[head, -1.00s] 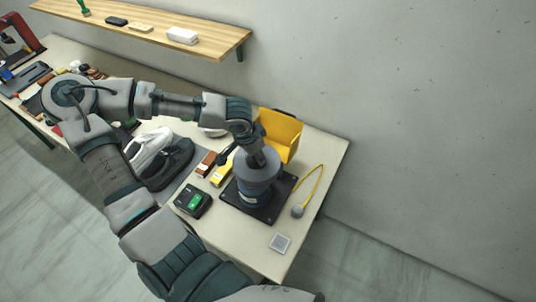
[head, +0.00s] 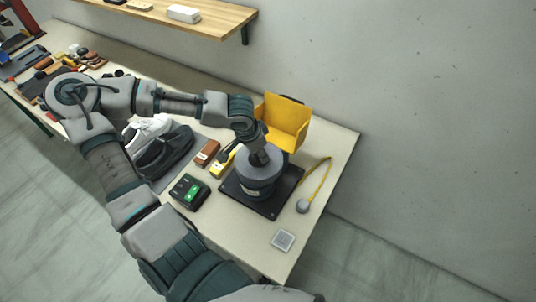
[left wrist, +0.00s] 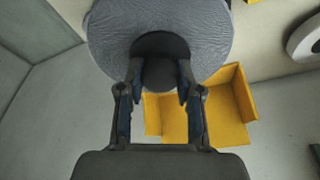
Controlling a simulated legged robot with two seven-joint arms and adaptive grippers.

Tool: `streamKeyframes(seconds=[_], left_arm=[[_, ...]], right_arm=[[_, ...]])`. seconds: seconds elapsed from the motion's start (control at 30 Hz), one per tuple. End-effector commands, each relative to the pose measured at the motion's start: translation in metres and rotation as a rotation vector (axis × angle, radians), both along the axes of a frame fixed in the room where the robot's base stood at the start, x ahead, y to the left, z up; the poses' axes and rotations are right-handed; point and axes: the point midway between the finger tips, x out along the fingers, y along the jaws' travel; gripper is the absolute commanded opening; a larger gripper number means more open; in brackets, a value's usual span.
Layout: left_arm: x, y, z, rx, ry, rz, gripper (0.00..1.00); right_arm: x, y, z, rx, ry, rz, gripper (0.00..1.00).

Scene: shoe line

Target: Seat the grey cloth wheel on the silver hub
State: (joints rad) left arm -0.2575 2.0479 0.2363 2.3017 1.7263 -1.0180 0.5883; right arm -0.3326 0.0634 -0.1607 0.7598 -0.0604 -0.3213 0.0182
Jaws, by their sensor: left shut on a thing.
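The grey cloth wheel (head: 250,171) is a thick disc over the bench machine (head: 257,190) in the head view. My left gripper (head: 262,157) comes down from above and is shut on the dark middle part of the wheel. In the left wrist view, the wheel (left wrist: 108,35) fills the top, with my left fingertips (left wrist: 160,76) on either side of its dark centre (left wrist: 160,48). The silver hub is hidden under the wheel, so I cannot tell whether the wheel touches it. My right gripper is not in view.
The machine stands on a black plate (head: 272,209). Around it are a yellow bin (head: 286,122), a yellow cord with a grey knob (head: 303,206), a black box with a green screen (head: 190,191), a small grey square (head: 283,240) and shoes (head: 165,150). The front right bench is mostly clear.

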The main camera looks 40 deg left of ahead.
Motion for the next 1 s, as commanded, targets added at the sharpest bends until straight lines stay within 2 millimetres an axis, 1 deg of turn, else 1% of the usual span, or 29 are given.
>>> streamKeyframes(seconds=[0.03, 0.13, 0.4, 0.47, 0.83, 1.0], left_arm=[[0.000, 0.003, -0.001, 0.000, 0.002, 0.003, 0.00], [0.000, 0.001, 0.000, 0.005, 0.004, 0.003, 0.00], [-0.002, -0.016, 0.003, 0.029, 0.010, 0.003, 0.00], [-0.002, -0.018, 0.004, 0.028, 0.010, 0.003, 0.00], [0.002, -0.006, 0.005, 0.007, -0.001, 0.003, 0.00], [0.002, -0.007, 0.004, 0.014, 0.000, 0.003, 0.00]], right_arm=[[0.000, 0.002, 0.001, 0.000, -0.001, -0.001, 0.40], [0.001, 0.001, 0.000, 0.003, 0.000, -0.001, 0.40], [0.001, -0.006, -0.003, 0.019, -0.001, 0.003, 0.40], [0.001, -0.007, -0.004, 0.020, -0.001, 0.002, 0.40], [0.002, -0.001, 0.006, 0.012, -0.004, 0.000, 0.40], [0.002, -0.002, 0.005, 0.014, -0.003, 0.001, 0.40]])
